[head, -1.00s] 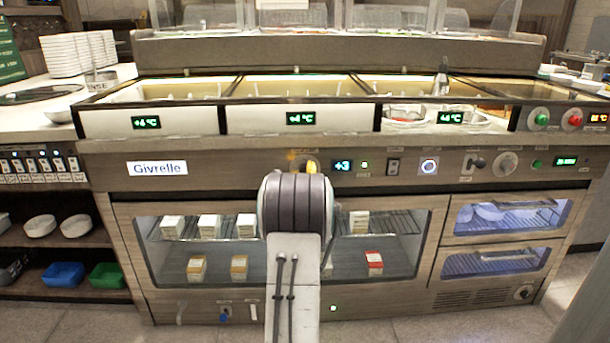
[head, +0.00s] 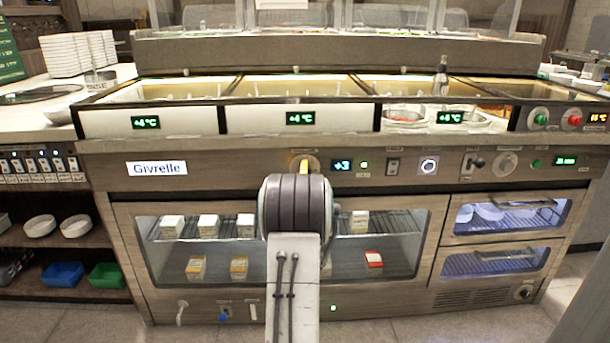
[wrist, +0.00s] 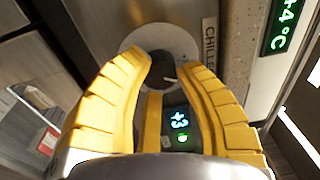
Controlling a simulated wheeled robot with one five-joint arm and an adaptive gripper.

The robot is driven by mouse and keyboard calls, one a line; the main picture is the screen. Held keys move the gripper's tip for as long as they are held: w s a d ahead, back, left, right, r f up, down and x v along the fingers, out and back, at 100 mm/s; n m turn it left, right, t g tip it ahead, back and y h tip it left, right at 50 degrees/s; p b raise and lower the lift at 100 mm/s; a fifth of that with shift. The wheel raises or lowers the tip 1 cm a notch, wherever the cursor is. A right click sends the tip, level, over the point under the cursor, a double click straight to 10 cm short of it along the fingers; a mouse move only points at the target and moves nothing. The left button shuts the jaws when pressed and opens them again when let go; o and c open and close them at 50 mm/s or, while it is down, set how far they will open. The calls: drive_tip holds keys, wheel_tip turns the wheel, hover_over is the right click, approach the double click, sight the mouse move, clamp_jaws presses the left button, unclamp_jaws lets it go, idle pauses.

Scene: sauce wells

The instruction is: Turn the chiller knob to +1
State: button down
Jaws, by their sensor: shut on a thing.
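The chiller knob (wrist: 158,66) is a dark knob on a round pale dial plate, beside a partly readable label starting "CHILL" in the wrist view. My gripper (wrist: 166,66) has yellow fingers shut on the knob, one fingertip on each side. In the head view my arm hides most of the knob, and only part of its dial plate (head: 313,160) and a bit of yellow finger show above the wrist.
Temperature displays line the wells' front above. A glass door (head: 390,245) lies below the panel.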

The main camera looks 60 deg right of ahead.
drive_tip(key=shift+r, duration=0.1)
drive_tip(key=c, duration=0.8)
unclamp_jaws()
drive_tip(key=shift+a, duration=0.1)
drive_tip(key=shift+v, duration=5.85)
